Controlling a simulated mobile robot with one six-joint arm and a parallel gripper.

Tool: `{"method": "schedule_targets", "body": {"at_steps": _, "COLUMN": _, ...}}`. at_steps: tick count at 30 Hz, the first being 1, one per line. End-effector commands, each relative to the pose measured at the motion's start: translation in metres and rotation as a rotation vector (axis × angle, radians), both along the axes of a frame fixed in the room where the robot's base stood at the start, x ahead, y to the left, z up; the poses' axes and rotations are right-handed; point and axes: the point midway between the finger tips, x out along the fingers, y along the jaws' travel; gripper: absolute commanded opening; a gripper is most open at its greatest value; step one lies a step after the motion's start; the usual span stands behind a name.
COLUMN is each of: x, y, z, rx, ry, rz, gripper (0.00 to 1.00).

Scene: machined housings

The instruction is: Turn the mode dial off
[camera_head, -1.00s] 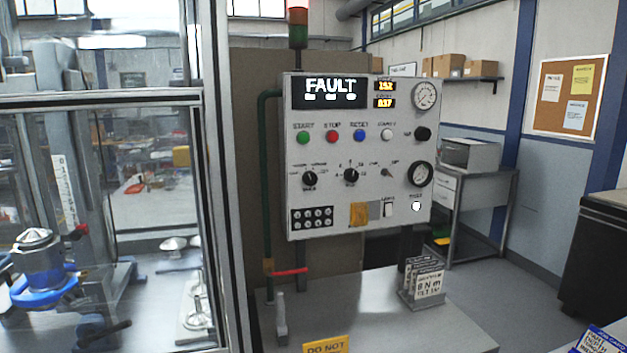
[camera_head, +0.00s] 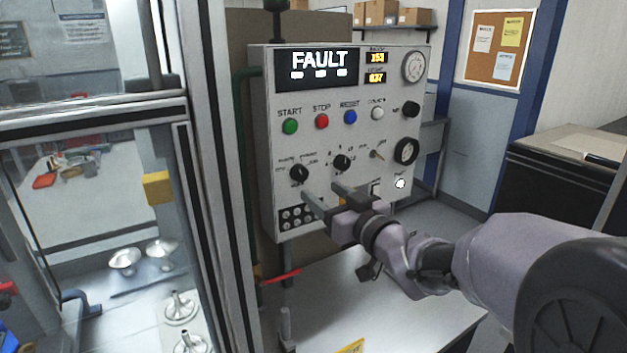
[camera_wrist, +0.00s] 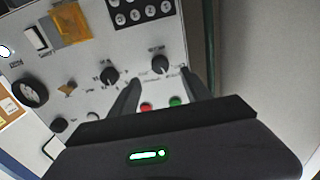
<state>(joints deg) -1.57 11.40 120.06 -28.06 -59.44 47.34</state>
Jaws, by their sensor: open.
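Two black rotary dials sit on the grey control panel (camera_head: 390,133). The left dial (camera_head: 299,173) has its pointer tilted, with small labels around it that I cannot read. The middle dial (camera_head: 342,162) has small marks around it. I cannot read which one is labelled mode. My gripper (camera_head: 320,191) is open and empty in front of the panel, below and right of the left dial in the head view. In the wrist view, where the panel appears upside down, the left dial (camera_wrist: 160,64) shows between my gripper's (camera_wrist: 160,76) fingertips. Contact is not visible.
The display (camera_head: 318,66) reads FAULT. Green (camera_head: 290,127), red (camera_head: 321,121), blue (camera_head: 350,117) and white (camera_head: 377,113) buttons sit above the dials. A small toggle (camera_head: 378,154) is right of them. A glass-walled frame (camera_head: 197,150) stands at left.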

Motion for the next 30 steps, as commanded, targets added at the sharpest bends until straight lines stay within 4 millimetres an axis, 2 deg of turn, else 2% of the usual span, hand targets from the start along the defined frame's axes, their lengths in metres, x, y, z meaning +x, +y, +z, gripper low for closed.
{"method": "schedule_targets", "body": {"at_steps": 3, "x": 0.028, "y": 0.020, "z": -0.002, "rx": -0.001, "ry": -0.001, "rz": 0.002, "gripper": 0.57}}
{"method": "schedule_targets", "body": {"at_steps": 9, "x": 0.061, "y": 0.041, "z": 0.000, "rx": 0.000, "ry": 0.000, "rz": -0.001, "gripper": 0.57}}
{"method": "schedule_targets", "body": {"at_steps": 14, "x": 0.070, "y": 0.047, "z": 0.000, "rx": 0.000, "ry": 0.000, "rz": -0.002, "gripper": 0.57}}
{"method": "schedule_targets", "body": {"at_steps": 21, "x": 0.071, "y": 0.047, "z": 0.001, "rx": 0.000, "ry": 0.000, "rz": -0.002, "gripper": 0.57}}
{"method": "schedule_targets", "body": {"at_steps": 30, "x": 0.071, "y": 0.047, "z": 0.001, "rx": -0.001, "ry": -0.001, "rz": -0.002, "gripper": 0.00}}
